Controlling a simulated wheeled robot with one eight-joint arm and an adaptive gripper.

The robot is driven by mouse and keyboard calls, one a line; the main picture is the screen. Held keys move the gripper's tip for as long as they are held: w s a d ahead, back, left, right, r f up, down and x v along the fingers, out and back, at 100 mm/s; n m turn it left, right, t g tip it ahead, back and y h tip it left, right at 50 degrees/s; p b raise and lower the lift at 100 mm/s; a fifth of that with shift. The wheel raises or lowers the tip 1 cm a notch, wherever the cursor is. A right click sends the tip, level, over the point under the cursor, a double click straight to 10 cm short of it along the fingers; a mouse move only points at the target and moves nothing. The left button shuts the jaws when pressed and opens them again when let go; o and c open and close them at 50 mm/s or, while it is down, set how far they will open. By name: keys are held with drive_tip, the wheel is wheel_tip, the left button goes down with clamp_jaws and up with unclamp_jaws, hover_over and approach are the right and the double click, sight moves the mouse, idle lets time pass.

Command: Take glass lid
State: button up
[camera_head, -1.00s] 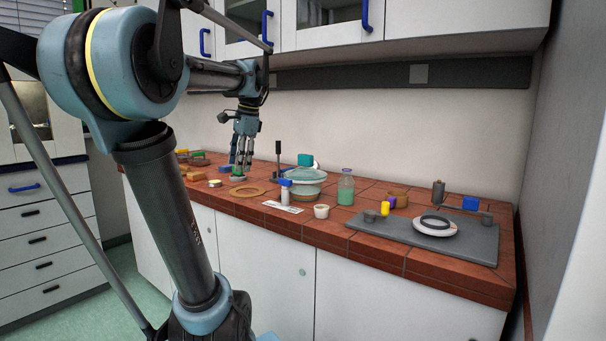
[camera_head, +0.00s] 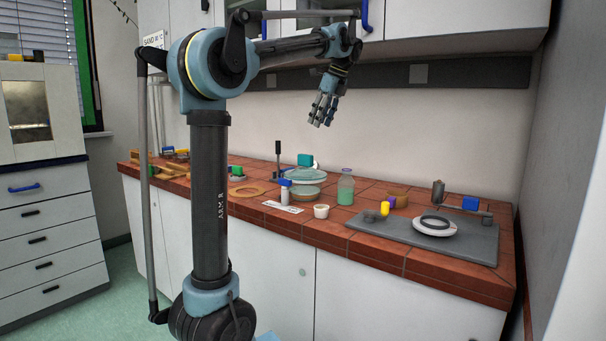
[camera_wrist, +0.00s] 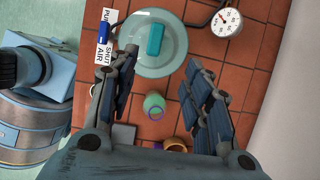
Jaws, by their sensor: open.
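The glass lid (camera_head: 286,174) is a pale round disc with a teal block handle (camera_head: 305,159) on top. In the head view it sits on a round glass vessel (camera_head: 305,191) on the bench. In the wrist view the clear lid (camera_wrist: 171,66) and its teal handle (camera_wrist: 155,39) show beyond the fingertips, near the top. My gripper (camera_head: 321,118) is open and empty, fingers pointing down, raised well above the bench near the lid. In the wrist view its two finger sets (camera_wrist: 162,64) stand wide apart, with nothing between them in their grasp.
A bottle of green liquid (camera_head: 346,188) stands right of the lid, with a brown ring (camera_head: 397,194) beyond. A small white cup (camera_head: 321,211) and a printed label (camera_head: 283,207) lie in front. A dial gauge (camera_wrist: 227,21) is close to the lid. A grey plate (camera_head: 470,242) is farther right.

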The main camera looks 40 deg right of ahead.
sight(306, 155)
drive_tip(key=x, duration=1)
drive_tip(key=shift+w+a+f, duration=0.15)
drive_tip(key=shift+f, duration=0.05)
drive_tip(key=shift+a+x, duration=0.15)
drive_tip(key=shift+x, duration=1.25)
drive_tip(key=shift+a+x, duration=0.15)
drive_tip(key=shift+x, duration=1.25)
clamp_jaws()
